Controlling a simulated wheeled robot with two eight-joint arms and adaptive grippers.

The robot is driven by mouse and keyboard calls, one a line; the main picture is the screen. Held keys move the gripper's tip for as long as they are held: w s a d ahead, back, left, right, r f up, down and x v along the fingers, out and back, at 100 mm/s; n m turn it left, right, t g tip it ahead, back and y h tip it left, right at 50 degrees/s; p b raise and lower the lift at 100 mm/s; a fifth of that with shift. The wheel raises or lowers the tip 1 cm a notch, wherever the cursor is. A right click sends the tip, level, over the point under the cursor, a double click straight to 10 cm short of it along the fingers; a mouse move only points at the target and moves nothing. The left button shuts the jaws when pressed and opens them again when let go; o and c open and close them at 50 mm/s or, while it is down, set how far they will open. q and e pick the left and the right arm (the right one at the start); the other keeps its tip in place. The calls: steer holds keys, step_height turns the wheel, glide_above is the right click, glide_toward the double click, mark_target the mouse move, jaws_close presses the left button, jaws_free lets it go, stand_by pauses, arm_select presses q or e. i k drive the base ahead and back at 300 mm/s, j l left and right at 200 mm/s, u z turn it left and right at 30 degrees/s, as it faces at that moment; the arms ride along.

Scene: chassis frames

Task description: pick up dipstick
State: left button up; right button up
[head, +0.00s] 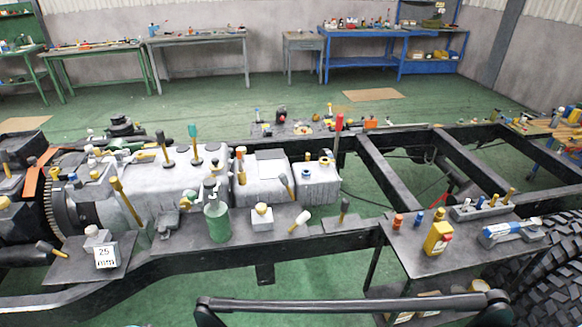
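I cannot tell for sure which thing is the dipstick. Several thin upright pieces with coloured handles stand on or beside the grey engine and gearbox (140,182). One has a long yellow-brown handle (118,186) and leans at the front left of the gearbox. One has a green handle (193,131) and one a black handle (161,138), both upright on top. A red-handled piece (339,121) stands upright at the right end. Neither of my grippers shows in the head view.
The black chassis frame (330,243) runs across the view with open gaps between its crossmembers. A small side table (420,264) at the right holds a yellow bottle (438,238) and a blue-grey tool (511,232). A green bottle (217,222) stands on the near ledge. A large tyre (545,270) is at lower right.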

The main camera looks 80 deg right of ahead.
mark_target(239, 161)
steer(key=l+z, duration=0.25)
steer(key=z, duration=0.2)
steer(key=l+z, duration=0.25)
steer(key=z, duration=0.25)
steer(key=i+l+z, duration=0.15)
steer(key=z, duration=0.3)
steer(key=i+l+z, duration=0.1)
steer(key=l+z, duration=0.2)
steer(key=z, duration=0.15)
steer(key=i+l, duration=0.6)
steer(key=z, duration=0.45)
